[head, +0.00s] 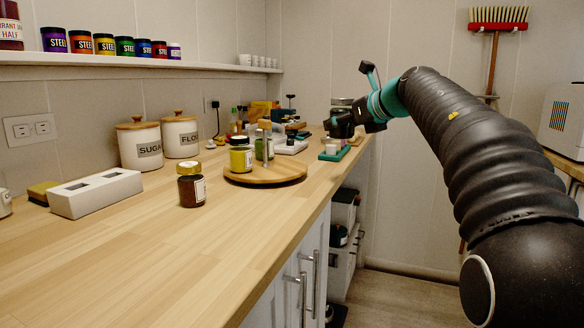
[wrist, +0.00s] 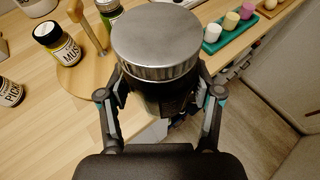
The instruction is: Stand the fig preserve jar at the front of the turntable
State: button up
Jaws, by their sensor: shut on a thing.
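My gripper (wrist: 160,100) is shut around a dark jar with a wide silver lid (wrist: 155,42). The jar's label is hidden, so I cannot read whether it is the fig preserve. In the head view my gripper (head: 345,122) is far along the counter, beyond and right of the turntable. The round wooden turntable (head: 285,177) has a central post. A yellow jar with a dark lid (head: 240,155) and a green jar (head: 262,147) stand on it. In the wrist view the turntable (wrist: 80,80) is left of the held jar, and its front part looks bare.
A brown jar with a gold lid (head: 191,186) stands on the counter in front of the turntable. A white block (head: 97,194) and two canisters (head: 139,145) are to the left. A green tray of small cups (wrist: 222,35) lies right of the held jar. The near counter is clear.

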aim_at(338, 112)
jog(key=shift+s+a+r+n+g+y, duration=0.15)
jog(key=shift+s+a+r+n+y, duration=0.2)
jog(key=shift+r, duration=0.3)
jog(key=shift+s+a+r+n+g+y, duration=0.15)
jog(key=shift+s+a+r, duration=0.15)
jog(key=shift+s+r, duration=0.3)
jog(key=shift+a, duration=0.35)
jog(key=w+a+f, duration=0.1)
jog(key=a+f, duration=0.1)
jog(key=a, duration=0.1)
jog(key=w+a+f, duration=0.2)
jog(key=a, duration=0.1)
jog(key=w+a+f+b, duration=0.1)
jog(key=a+f, duration=0.1)
jog(key=a, duration=0.2)
jog(key=shift+w+f, duration=0.35)
jog(key=shift+f+b, duration=0.85)
jog(key=shift+f, duration=1.15)
jog(key=shift+f, duration=0.15)
jog(key=o, duration=1.5)
jog(key=shift+o, duration=0.2)
jog(key=v, duration=1.2)
